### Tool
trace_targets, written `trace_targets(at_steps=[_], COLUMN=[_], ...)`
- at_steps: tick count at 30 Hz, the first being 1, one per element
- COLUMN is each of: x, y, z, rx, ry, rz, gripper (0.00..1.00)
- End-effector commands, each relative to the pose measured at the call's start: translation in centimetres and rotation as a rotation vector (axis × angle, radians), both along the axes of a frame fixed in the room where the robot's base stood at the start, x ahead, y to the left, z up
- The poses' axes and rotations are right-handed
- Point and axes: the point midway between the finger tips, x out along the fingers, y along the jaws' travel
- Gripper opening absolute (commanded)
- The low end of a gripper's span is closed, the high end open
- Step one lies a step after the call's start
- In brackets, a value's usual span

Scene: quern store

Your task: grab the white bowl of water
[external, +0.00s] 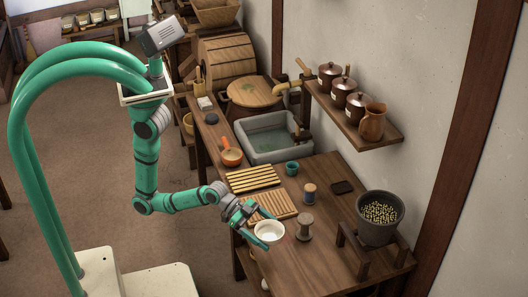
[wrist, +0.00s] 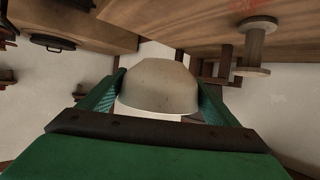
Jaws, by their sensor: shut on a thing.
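The white bowl (external: 269,232) is at the front edge of the wooden counter, beside a slatted wooden board. In the wrist view the bowl (wrist: 160,84) sits between the two green fingers, and its pale outer side faces the camera. My gripper (external: 262,222) is shut on the bowl, with a finger on either side of it. The gripper also shows in the wrist view (wrist: 160,98). The bowl looks upright in the external view. I cannot tell whether it is touching the counter, and the water inside is too small to make out.
The slatted board (external: 267,206) lies just behind the bowl. A wooden spool (external: 304,227) stands close on its right, with a smaller spool (external: 309,193) farther back. A dark pot of grains (external: 380,217) is at the right. The counter's front right part (external: 320,265) is clear.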

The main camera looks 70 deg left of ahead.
Motion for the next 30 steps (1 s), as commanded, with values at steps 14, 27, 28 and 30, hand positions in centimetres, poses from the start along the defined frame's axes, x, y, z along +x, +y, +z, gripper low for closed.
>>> trace_targets(at_steps=[14,27,28,30], x=[-2.1,-2.6,-2.6,-2.6], y=[2.0,2.4,2.4,2.4], z=[1.4,1.7,1.7,1.7], rx=[-0.002,-0.002,-0.002,-0.002], ry=[-0.001,-0.002,-0.002,-0.002], rz=[0.0,0.0,0.0,0.0], gripper=[0.51,0.51,0.51,0.51])
